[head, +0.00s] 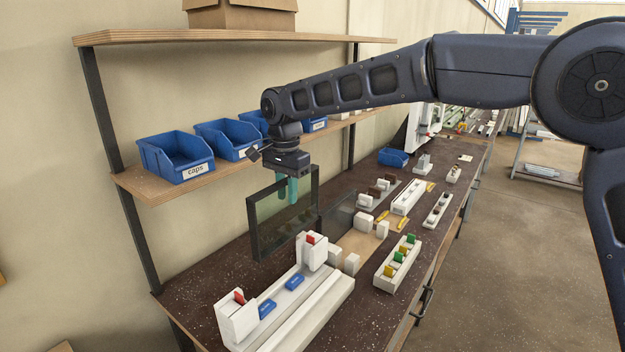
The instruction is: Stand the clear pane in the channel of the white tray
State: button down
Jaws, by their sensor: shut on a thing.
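My gripper (287,197) has teal fingers and points down at the top edge of a clear pane with a dark frame (268,222). It is shut on the pane, which is upright behind the white tray. Whether the pane's lower edge touches the bench is hard to tell. The long white tray (318,312) lies at the front of the bench, with a channel along its length. A white block with a red tab stands at each end of the tray, and blue pieces lie between them.
A grey panel (338,220) stands right of the pane, near loose white blocks (352,263). A white holder with green and yellow pieces (397,265) is at the right. Blue bins (180,160) sit on the shelf behind. Bare dark bench (205,280) shows left of the tray.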

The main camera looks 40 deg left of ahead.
aim_at(276, 220)
jog(key=s, duration=0.4)
jog(key=shift+s+d+r, duration=0.1)
jog(key=shift+s, duration=0.3)
jog(key=shift+f, duration=3.2)
notch_tip(276, 220, down, 10)
dwell(3.1)
jog(key=c, duration=1.2)
grip_release()
jog(key=shift+f, duration=0.1)
jog(key=shift+o, duration=0.2)
